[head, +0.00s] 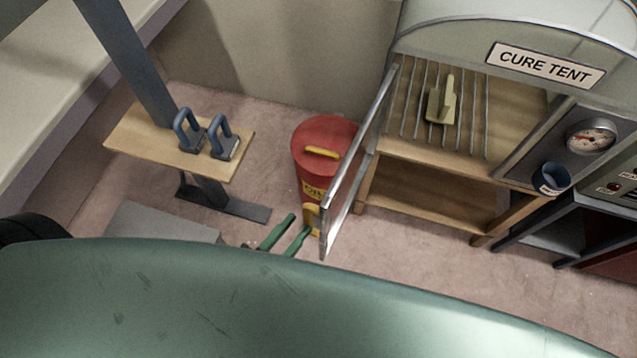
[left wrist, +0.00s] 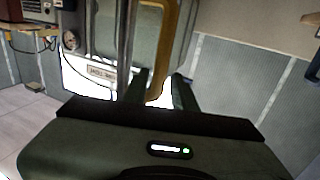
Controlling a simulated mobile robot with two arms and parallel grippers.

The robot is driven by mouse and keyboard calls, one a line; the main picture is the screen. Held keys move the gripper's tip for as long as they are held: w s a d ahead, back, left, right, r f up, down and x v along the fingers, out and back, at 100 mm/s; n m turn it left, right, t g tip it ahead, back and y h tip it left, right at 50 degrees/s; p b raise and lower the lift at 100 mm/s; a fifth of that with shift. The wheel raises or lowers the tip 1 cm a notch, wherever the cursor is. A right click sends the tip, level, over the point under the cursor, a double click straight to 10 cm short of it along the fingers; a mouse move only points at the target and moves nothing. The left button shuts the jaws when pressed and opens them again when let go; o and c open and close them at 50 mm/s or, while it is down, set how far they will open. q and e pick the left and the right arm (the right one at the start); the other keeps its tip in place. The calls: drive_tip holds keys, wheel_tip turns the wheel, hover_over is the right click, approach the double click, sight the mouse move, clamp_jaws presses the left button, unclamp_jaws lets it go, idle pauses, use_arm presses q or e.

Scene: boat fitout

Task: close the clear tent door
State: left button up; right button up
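The clear tent door (head: 352,182) is a thin see-through panel in a metal frame. In the head view it stands open, swung out from the left side of the cure tent (head: 450,40). A yellow handle (head: 311,217) sits near its outer end. My left gripper (head: 290,223) has its green fingers apart, close to the handle. In the left wrist view the tan-yellow handle (left wrist: 174,45) shows between the open fingers (left wrist: 160,80). I cannot tell whether the fingers touch it. My right gripper is in neither view.
A red bin (head: 325,135) stands behind the door. A wooden shelf (head: 135,140) with two blue-handled tools is at left. Inside the tent, a pale yellow piece (head: 441,103) lies on a wire rack.

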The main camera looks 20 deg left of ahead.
use_arm(q)
drive_tip(key=shift+w+d, duration=0.1)
drive_tip(key=shift+w, duration=0.25)
drive_tip(key=b+x, duration=0.1)
drive_tip(key=x, duration=0.6)
drive_tip(key=shift+b, duration=0.3)
drive_tip(key=shift+c, duration=0.4)
clamp_jaws()
idle(0.4)
